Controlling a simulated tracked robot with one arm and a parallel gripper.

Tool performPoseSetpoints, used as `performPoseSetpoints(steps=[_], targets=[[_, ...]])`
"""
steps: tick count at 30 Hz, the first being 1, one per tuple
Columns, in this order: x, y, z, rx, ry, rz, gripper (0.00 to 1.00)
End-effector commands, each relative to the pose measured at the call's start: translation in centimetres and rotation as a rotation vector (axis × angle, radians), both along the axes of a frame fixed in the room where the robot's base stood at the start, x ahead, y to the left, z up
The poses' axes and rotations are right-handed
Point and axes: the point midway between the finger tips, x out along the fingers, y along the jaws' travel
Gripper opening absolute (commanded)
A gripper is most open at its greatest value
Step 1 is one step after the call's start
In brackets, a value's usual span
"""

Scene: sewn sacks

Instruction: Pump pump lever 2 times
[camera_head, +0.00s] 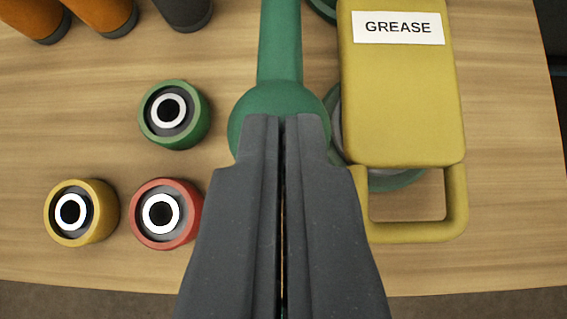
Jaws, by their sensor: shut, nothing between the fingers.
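A green pump lever (281,50) runs down from the top middle and ends in a round green knob (281,99). My gripper (282,122) is shut with nothing between its fingers. Its fingertips overlap the lower part of the knob in the picture; I cannot tell whether they touch it. The lower side of the knob is hidden behind the fingers. The pump's body is mostly out of view or hidden; a green and grey round part shows at the right of the knob, partly under a yellow block.
A yellow block labelled GREASE (402,100) with a looped handle (455,215) stands close at the right. Green (174,114), red (166,213) and yellow (82,212) round pieces stand at the left on the wooden table (60,120). Orange and dark cylinders reach in at the top left.

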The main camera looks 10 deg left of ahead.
Motion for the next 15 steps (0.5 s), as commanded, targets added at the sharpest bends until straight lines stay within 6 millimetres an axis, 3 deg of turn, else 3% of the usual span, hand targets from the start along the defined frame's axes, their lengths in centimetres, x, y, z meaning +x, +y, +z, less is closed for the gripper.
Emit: performPoseSetpoints(steps=[1, 8, 15], targets=[[-0.3, 0.2, -1.1, 0.003, 0.024, 0.005, 0.0], [-0.4, 0.2, -1.2, 0.004, 0.028, 0.006, 0.0], [-0.5, 0.1, 1.1, 0.002, 0.018, 0.006, 0.0]])
